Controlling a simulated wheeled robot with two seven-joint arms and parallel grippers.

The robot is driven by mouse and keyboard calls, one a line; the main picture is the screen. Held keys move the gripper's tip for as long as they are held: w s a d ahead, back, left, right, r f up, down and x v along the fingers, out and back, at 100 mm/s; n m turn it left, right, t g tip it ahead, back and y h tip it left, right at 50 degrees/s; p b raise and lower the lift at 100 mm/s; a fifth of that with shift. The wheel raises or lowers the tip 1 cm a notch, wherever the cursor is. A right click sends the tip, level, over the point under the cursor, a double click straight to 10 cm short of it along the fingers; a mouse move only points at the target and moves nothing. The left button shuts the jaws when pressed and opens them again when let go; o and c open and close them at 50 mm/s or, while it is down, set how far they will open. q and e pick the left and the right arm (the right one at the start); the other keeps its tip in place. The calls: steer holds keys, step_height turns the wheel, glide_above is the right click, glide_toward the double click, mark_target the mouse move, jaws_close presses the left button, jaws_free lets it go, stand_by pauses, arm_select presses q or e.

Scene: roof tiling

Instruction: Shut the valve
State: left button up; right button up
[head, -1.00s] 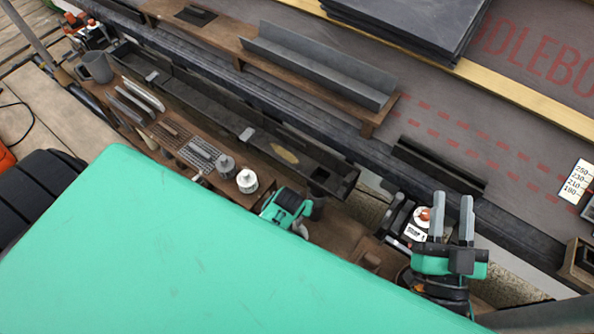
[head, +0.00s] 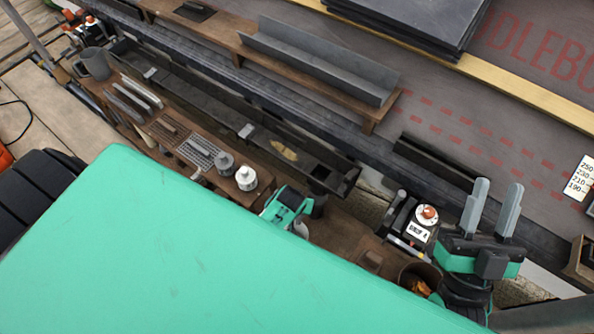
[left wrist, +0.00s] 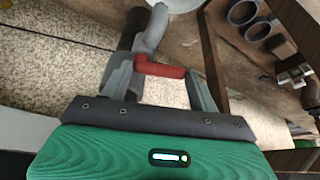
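A valve with a red lever (left wrist: 160,69) on a grey pipe (left wrist: 150,32) shows in the left wrist view. The lever lies roughly across the picture, between the fingertips of my left gripper (left wrist: 160,88). Those fingers are apart, with a gap on the left side of the lever; whether either finger touches it is unclear. In the head view my left gripper (head: 290,205) is mostly hidden by my teal body, and I cannot make out the valve there. My right gripper (head: 494,208) is open and empty, its fingers pointing up, beside the box labelled DRIP 4 (head: 420,233).
A dark gutter (head: 210,105) runs diagonally along the roof edge. A wooden shelf with tools and white-grey pots (head: 246,178) lies below it. A bucket with orange contents (head: 420,280) stands by my right arm. Slates (head: 410,22) are stacked on the roof.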

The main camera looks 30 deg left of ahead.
arm_select(q)
steer(key=c, duration=0.3)
steer(key=m+p, duration=0.1)
steer(key=p, duration=0.1)
steer(key=shift+w+a+r+h+p, duration=0.15)
steer(key=shift+w+a+h+p, duration=0.05)
steer(key=shift+h+p, duration=0.1)
steer(key=shift+c, duration=0.2)
steer(key=shift+w+m+h+p, duration=0.25)
steer(key=shift+m+h+p, duration=0.15)
steer(key=shift+m+p, duration=0.8)
steer(key=shift+w+a+m+p, duration=0.1)
steer(key=shift+m+p, duration=0.25)
steer(key=shift+m, duration=0.15)
arm_select(e)
steer(key=s+a+f+g+h, duration=0.1)
steer(key=f+g, duration=0.6)
steer(key=f, duration=0.2)
steer(key=s+a+f+g+h, duration=0.1)
steer(key=s+a+f+g, duration=0.1)
steer(key=f+g, duration=0.5)
steer(key=shift+a+f+n, duration=0.25)
steer(key=shift+f+n, duration=0.05)
steer(key=shift+f, duration=1.35)
steer(key=shift+s, duration=0.1)
arm_select(q)
steer(key=o, duration=1)
steer(key=shift+c, duration=0.2)
